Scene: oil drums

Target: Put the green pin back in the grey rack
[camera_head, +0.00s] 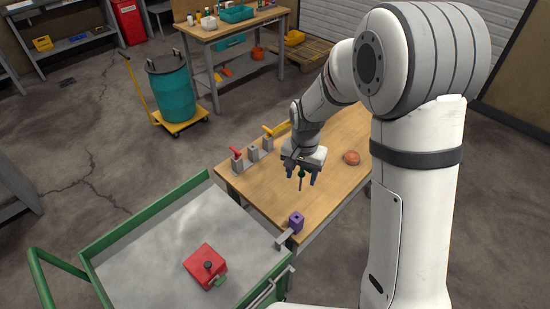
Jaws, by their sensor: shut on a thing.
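My gripper (301,177) hangs above the wooden table and is shut on the dark green pin (300,183), which points down between the fingers. The grey rack (253,153) shows as a row of grey blocks along the table's far left edge. A red pin (235,152) stands in the left block and a yellow pin (267,130) in the right one. The middle block has no pin showing. The gripper is to the right of the rack and apart from it. Part of the pin is hidden by the fingers.
A purple block (296,222) stands at the table's near corner. A round orange-brown object (351,158) lies right of my gripper. A green-framed cart (128,228) with a red box (206,266) adjoins the table. The tabletop between gripper and rack looks clear.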

